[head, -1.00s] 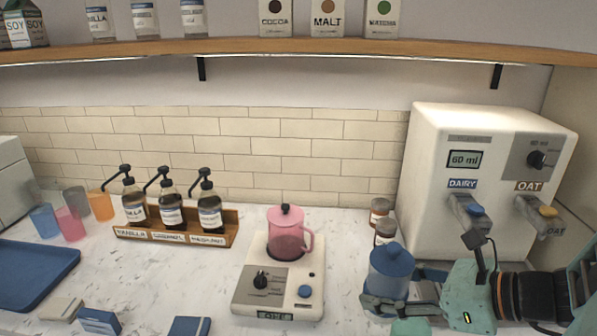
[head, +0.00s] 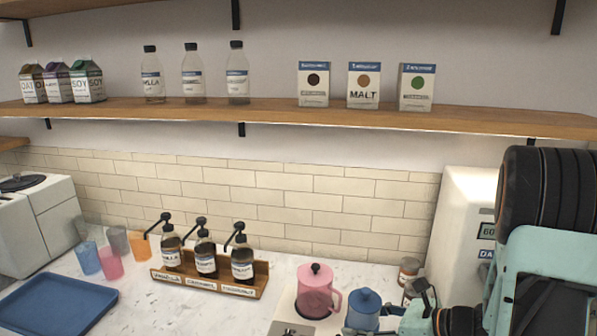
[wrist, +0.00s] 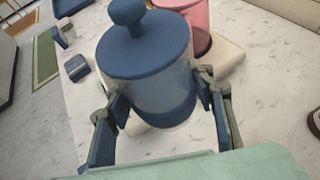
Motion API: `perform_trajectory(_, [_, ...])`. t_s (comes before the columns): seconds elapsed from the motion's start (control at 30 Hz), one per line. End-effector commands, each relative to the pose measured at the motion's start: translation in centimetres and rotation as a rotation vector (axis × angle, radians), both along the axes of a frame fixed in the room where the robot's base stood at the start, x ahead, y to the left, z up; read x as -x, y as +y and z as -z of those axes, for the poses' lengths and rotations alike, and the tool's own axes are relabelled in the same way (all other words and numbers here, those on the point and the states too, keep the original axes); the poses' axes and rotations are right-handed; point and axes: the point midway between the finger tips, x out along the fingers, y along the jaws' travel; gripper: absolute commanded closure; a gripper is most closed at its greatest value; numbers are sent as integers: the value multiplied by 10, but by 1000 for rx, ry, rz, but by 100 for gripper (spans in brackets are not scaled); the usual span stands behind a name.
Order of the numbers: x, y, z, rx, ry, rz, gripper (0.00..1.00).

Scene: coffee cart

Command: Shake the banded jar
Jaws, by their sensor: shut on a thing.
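The banded jar (wrist: 150,86) is a clear, greyish jar with a blue knobbed lid and a blue band near its base. In the wrist view it sits between the two fingers of my gripper (wrist: 157,105), which are shut on its sides. In the head view the jar (head: 363,310) is at the bottom, right of the pink lidded jug, and my gripper (head: 372,330) is partly cut off by the frame's lower edge. I cannot tell whether the jar's base touches the counter.
The pink jug (head: 316,292) stands close to the jar's left, on a white scale-like base (head: 290,322). Small brown jars (head: 409,270) and the white dispenser (head: 462,215) are behind and right. A syrup rack (head: 208,284), cups (head: 110,262) and a blue tray (head: 60,305) are farther left.

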Motion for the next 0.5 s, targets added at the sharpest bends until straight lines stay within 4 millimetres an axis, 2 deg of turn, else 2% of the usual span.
perform_trajectory(0.1, [-6,6,2,-1,-2,-7,92])
perform_trajectory(0.13, [-7,6,-4,0,-6,-7,92])
perform_trajectory(0.2, [-10,7,-32,3,-14,-9,92])
perform_trajectory(0.27, [-10,7,-51,2,-13,-9,92])
perform_trajectory(0.33, [-9,8,-56,-2,-4,-8,92])
perform_trajectory(0.37, [-8,8,-52,-4,1,-8,92])
perform_trajectory(0.5, [-7,9,2,-8,11,-7,92])
